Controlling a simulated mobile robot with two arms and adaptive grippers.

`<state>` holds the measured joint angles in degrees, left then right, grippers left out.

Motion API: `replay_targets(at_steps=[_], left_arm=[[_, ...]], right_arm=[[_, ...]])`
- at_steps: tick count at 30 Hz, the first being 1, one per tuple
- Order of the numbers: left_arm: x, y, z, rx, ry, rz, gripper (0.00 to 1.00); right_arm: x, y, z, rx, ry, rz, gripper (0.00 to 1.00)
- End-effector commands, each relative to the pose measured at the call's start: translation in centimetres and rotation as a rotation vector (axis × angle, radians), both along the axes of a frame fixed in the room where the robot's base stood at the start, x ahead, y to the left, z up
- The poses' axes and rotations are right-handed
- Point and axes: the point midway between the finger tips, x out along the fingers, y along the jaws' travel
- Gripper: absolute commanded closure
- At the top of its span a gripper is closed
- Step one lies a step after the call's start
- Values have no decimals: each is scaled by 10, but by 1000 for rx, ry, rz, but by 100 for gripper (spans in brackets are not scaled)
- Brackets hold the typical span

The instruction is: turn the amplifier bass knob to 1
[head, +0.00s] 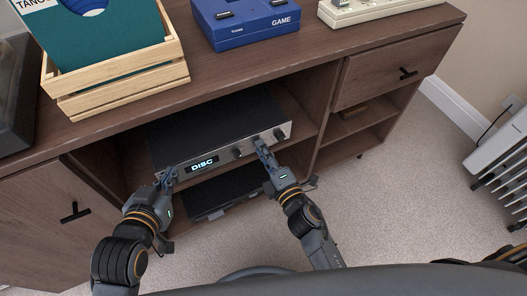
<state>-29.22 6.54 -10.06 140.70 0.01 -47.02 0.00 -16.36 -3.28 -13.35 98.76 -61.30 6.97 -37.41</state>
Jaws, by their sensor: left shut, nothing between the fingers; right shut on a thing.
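The amplifier (215,125) is a dark box with a silver front panel on the open shelf of the wooden cabinet. Its lit display (205,164) reads "DISC". To the right of the display a dark knob (238,153) shows, and another knob (280,134) sits near the panel's right end. My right gripper (261,146) is at the panel between these two, shut on a knob that its fingers mostly hide. Knob labels and pointer marks are too small to read. My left gripper (167,176) is shut and empty by the panel's left end.
A second dark device (225,190) sits below the amplifier.

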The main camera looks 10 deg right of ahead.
Motion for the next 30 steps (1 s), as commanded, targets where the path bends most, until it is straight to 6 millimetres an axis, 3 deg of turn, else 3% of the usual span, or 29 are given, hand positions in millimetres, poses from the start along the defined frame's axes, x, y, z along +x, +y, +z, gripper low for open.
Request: replay_targets(at_steps=[12, 28, 29, 30], left_arm=[[12, -6, 19, -27, -115, -7, 100], [13, -6, 21, -30, -127, -8, 100], [13, -6, 21, -30, -127, -8, 100], [13, -6, 21, -30, -127, -8, 100]], right_arm=[[-1, 0, -2, -161, -49, 1, 100], [-1, 0, -2, -181, -56, 1, 100], [-1, 0, -2, -181, -56, 1, 74], [-1, 0, -2, -181, -56, 1, 65]])
